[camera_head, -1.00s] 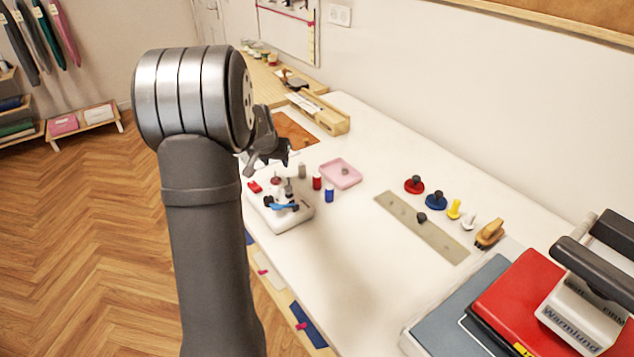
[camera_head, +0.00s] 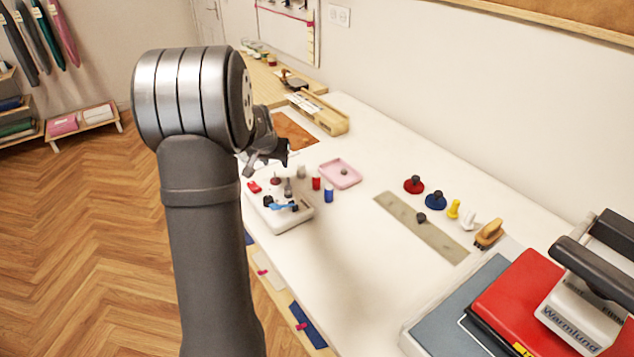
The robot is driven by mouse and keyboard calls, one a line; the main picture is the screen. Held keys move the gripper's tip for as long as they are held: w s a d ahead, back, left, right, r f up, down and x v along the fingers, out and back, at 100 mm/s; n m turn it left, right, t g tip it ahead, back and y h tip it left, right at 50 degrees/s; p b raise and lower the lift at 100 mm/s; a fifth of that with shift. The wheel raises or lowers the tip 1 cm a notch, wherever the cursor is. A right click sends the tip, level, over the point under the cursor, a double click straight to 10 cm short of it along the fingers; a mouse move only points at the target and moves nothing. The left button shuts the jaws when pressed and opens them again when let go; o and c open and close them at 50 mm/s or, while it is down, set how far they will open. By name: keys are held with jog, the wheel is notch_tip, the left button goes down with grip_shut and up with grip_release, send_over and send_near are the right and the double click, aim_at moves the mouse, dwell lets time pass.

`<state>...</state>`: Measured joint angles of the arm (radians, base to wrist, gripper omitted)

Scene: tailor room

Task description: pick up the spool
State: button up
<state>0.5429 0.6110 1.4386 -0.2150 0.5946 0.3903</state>
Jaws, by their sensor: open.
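Several small spool-like pieces stand upright on the white table (camera_head: 350,255): a red one (camera_head: 316,183), a blue one (camera_head: 329,195) and a greyish one (camera_head: 301,171). I cannot tell which of them is the spool of the task. My gripper (camera_head: 268,160) is open and points down above the table, to the left of these pieces and apart from them. Its fingers are small in the picture and partly hidden by my arm, and no held thing shows between them.
A white base with a blue part and dark knobs (camera_head: 296,217) stands below my gripper. Knobbed pieces in red (camera_head: 414,184) and blue (camera_head: 435,200) stand further right. A heat press (camera_head: 545,290) fills the lower right.

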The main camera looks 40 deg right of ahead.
aim_at(318, 176)
jog(key=shift+o, duration=0.6)
jog(key=s+d+r+m+g, duration=0.35)
jog(key=s+r+m, duration=0.25)
jog(key=s+r, duration=0.3)
jog(key=shift+t, duration=0.25)
jog(key=x, duration=1.1)
jog(key=w+d+x, duration=0.1)
jog(key=x, duration=0.5)
jog(key=shift+a+r, duration=0.1)
jog(key=shift+r, duration=0.2)
grip_shut()
